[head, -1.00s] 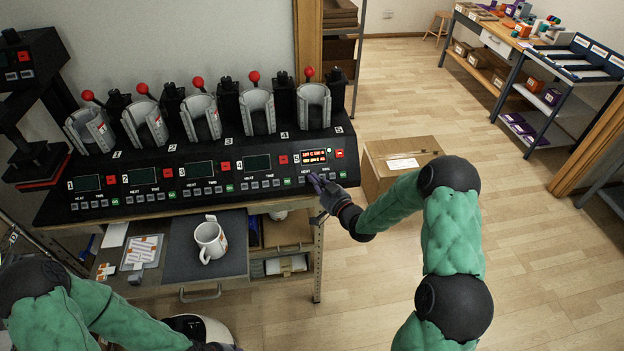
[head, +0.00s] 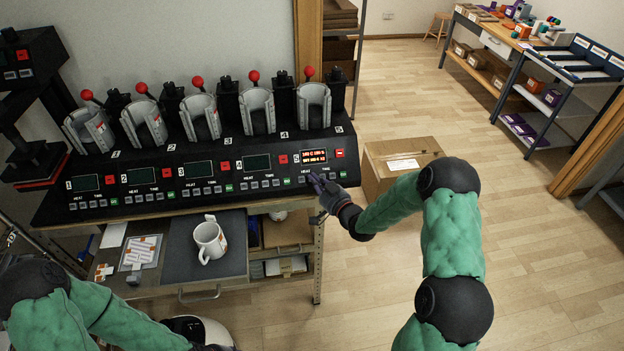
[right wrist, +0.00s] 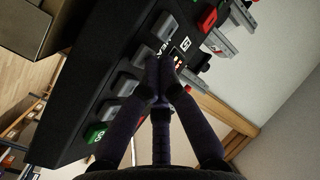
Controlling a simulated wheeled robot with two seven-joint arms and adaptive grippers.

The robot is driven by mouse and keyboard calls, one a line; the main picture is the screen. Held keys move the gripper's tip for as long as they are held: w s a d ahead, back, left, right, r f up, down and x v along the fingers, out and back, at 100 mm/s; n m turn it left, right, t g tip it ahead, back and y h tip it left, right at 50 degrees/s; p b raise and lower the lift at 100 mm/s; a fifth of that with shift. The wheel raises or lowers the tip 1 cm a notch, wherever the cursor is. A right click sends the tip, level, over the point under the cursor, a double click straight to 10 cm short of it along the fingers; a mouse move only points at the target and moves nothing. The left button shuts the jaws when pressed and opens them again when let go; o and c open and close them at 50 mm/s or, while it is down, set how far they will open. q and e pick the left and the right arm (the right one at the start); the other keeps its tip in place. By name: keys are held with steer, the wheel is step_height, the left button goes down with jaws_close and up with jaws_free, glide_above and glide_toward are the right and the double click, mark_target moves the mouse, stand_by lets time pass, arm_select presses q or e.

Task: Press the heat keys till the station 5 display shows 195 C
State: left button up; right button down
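The press station 5 display (head: 313,156) is lit with orange-red characters, too small to read surely. Its row of grey keys lies just below; in the right wrist view a HEAT label stands beside the upper grey keys (right wrist: 166,27). My right gripper (head: 316,179) is at the right end of the console, over the station 5 key row. In the right wrist view its dark fingers (right wrist: 163,62) are drawn together, empty, with tips close at a grey key (right wrist: 145,54); contact is unclear. My left gripper is barely in view at the bottom edge, its fingers hidden.
The other station displays, such as station 4 (head: 257,163), are dark. A green GO key (right wrist: 95,133) lies farther along the row. A white mug (head: 210,241) stands on a dark mat below the console. A cardboard box (head: 385,180) stands right of the bench.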

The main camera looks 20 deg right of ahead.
steer(key=shift+f, duration=0.1)
stand_by(0.5)
steer(key=shift+s+a+r, duration=0.15)
steer(key=shift+s+r, duration=0.4)
steer(key=shift+r, duration=0.1)
steer(key=s+r+p, duration=0.1)
steer(key=s+a+r+p, duration=0.1)
steer(key=s+r, duration=0.1)
steer(key=shift+s+r, duration=0.2)
steer(key=shift+s, duration=0.1)
stand_by(2.0)
